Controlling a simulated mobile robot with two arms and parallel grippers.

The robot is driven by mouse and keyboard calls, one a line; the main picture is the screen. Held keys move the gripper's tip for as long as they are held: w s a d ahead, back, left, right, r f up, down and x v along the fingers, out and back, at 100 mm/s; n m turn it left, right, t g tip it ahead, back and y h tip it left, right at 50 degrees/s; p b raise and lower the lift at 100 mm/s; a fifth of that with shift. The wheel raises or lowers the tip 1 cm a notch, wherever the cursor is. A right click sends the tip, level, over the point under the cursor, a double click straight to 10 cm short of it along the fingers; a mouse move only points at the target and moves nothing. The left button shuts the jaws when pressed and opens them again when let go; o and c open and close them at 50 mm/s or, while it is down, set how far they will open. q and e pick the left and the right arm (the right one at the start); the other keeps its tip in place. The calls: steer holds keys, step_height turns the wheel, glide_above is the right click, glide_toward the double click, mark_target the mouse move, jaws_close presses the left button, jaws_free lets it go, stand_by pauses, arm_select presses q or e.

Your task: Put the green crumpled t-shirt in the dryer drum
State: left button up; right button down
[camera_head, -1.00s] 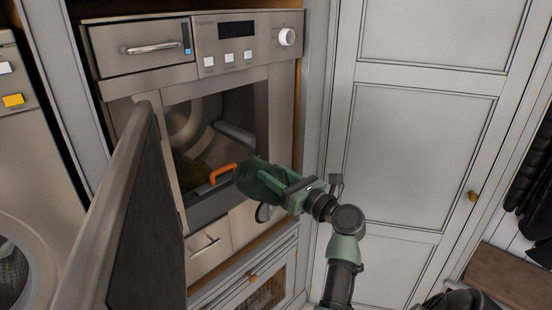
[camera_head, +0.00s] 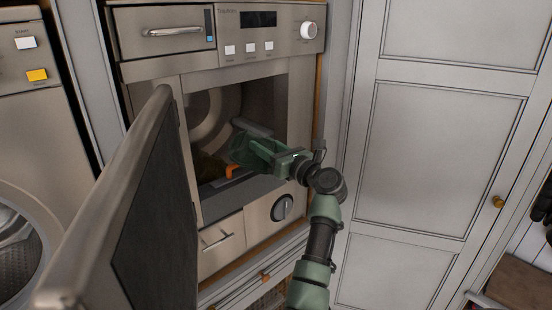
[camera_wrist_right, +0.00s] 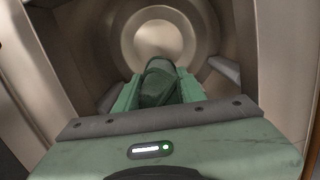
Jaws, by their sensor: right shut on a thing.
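The green crumpled t-shirt (camera_head: 243,146) is held in my right gripper (camera_head: 264,150), which is shut on it. In the right wrist view the t-shirt (camera_wrist_right: 158,84) sits between the two green fingers, with the drum's round back wall behind it. The dryer drum (camera_head: 208,118) is open to the front, and the t-shirt and fingers reach into its opening. Whether the t-shirt touches the drum's inside I cannot tell. My left gripper is not in view.
The dryer door (camera_head: 140,215) stands swung open on the left of the opening. An orange curved thing (camera_head: 233,171) and a dark olive thing (camera_head: 208,166) are low in the opening. A washing machine (camera_head: 35,130) stands left. A grey cabinet door (camera_head: 440,150) is on the right.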

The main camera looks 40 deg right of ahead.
mark_target(245, 136)
steer(key=w, duration=0.9)
steer(key=shift+a, duration=0.3)
steer(key=w+b, duration=0.4)
steer(key=w, duration=0.5)
steer(key=shift+a, duration=0.35)
step_height(245, 136, down, 7)
steer(key=b, duration=0.4)
steer(key=c, duration=0.8)
jaws_free()
steer(key=shift+s+r, duration=0.1)
steer(key=shift+o, duration=0.2)
steer(key=shift+s, duration=0.1)
